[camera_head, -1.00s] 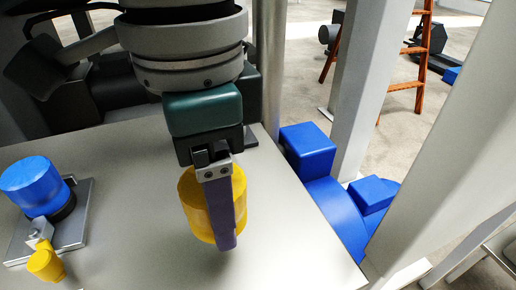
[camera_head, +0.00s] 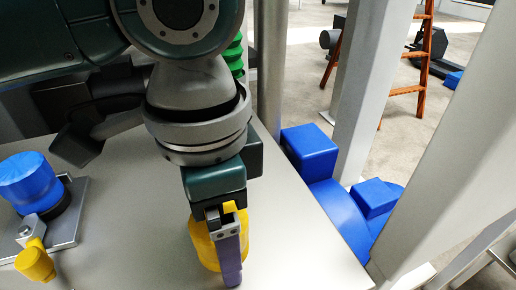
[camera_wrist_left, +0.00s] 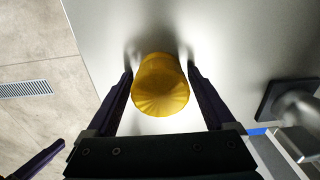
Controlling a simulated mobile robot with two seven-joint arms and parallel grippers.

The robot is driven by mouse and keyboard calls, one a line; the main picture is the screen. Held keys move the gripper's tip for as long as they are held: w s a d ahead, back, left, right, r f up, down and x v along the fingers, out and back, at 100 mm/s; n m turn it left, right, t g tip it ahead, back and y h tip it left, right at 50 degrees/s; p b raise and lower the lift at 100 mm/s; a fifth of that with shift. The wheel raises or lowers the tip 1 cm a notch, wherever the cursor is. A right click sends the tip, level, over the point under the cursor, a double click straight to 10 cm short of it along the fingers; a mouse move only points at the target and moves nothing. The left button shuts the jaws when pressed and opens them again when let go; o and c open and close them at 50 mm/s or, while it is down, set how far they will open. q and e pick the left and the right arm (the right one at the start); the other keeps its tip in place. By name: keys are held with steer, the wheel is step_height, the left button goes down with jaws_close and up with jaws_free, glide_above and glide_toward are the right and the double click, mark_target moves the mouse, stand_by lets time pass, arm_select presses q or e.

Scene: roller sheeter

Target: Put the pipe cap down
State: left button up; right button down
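The yellow pipe cap (camera_head: 204,246) is between the fingers of my left gripper (camera_head: 231,284), low over the grey table top. In the left wrist view the cap (camera_wrist_left: 160,84) lies between the two purple fingers (camera_wrist_left: 160,68), whose tips are close against its sides. My left gripper looks shut on it. One finger hides part of the cap in the head view. I cannot tell whether its underside touches the table. A purple finger, apparently of my right gripper (camera_wrist_left: 58,144), shows at the lower left of the left wrist view; its opening cannot be judged.
A blue cylinder (camera_head: 32,182) stands on a grey plate at the left, with a small yellow part (camera_head: 35,265) at its front. The table (camera_head: 300,250) is clear right of the cap up to its edge. Blue machine parts (camera_head: 309,150) and a grey post stand beyond.

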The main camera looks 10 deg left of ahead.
arm_select(q)
steer(key=shift+o, duration=0.7)
step_height(320, 180, up, 12)
steer(key=p, duration=0.3)
steer(key=shift+r+p, duration=0.2)
steer(key=shift+p, duration=0.2)
